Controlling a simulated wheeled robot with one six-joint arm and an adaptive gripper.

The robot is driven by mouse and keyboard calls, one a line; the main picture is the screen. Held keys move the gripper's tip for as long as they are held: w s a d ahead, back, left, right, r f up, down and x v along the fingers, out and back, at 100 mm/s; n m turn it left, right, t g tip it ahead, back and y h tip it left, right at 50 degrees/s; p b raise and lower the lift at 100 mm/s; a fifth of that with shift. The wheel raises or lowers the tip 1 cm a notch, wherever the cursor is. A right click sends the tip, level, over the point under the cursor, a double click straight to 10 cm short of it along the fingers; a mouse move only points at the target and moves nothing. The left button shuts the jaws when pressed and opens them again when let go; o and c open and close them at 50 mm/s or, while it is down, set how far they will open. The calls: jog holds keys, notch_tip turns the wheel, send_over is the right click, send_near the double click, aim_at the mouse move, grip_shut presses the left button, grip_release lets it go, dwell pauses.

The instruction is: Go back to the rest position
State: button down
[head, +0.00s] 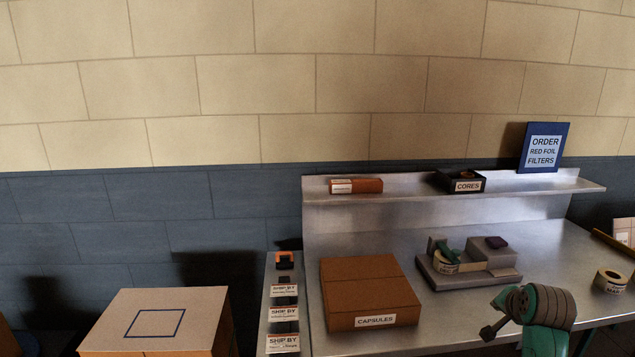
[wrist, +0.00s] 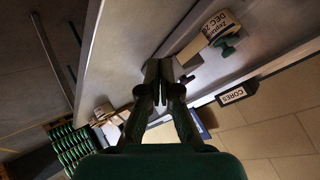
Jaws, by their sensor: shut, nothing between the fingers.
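In the wrist view my gripper (wrist: 159,84) is shut with its two dark fingers together and nothing between them. It is over the metal bench (wrist: 130,50). In the head view my green and grey arm shows at the lower right, above the front part of the bench (head: 450,333); its fingertips are hard to make out there. The taping device (head: 468,265) with a labelled roll stands on the bench behind the arm, and its roll (wrist: 218,25) also shows at the upper right of the wrist view.
A CAPSULES carton (head: 368,285) stands on the bench left of my arm. A tape roll (head: 610,280) lies at the right. A CORES box (head: 460,181) and a blue order sign (head: 543,148) are on the shelf. A carton with a blue square (head: 155,308) stands at lower left.

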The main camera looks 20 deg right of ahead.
jog(key=shift+n+t, duration=0.3)
jog(key=shift+n, duration=0.5)
jog(key=a+f, duration=0.7)
jog(key=f, duration=0.1)
jog(key=shift+s+a+f, duration=0.1)
jog(key=shift+s+a, duration=0.2)
jog(key=shift+a, duration=0.05)
jog(key=s+a+f+n+t, duration=0.1)
jog(key=s+a+f, duration=0.15)
jog(key=a, duration=0.25)
jog(key=s+a+f+n, duration=0.1)
jog(key=s+a+f, duration=0.1)
jog(key=a+f, duration=0.25)
jog(key=s+a+f+n+t, duration=0.1)
jog(key=s+a+f+n, duration=0.15)
jog(key=a, duration=0.35)
jog(key=s+a+f+n+t+y, duration=0.2)
jog(key=s+a+f+n, duration=0.1)
jog(key=s+a, duration=0.95)
jog(key=s+a+r+n+y, duration=0.1)
jog(key=s+a+r+n, duration=0.1)
jog(key=s, duration=0.5)
jog(key=s+a+r+n+t+y, duration=0.1)
jog(key=s+a+r+n, duration=0.1)
jog(key=s+r, duration=0.3)
jog(key=s+a+r+n+t+y, duration=0.1)
jog(key=s+a+r, duration=0.3)
jog(key=s, duration=0.4)
jog(key=shift+s+n, duration=0.3)
jog(key=shift+n, duration=0.15)
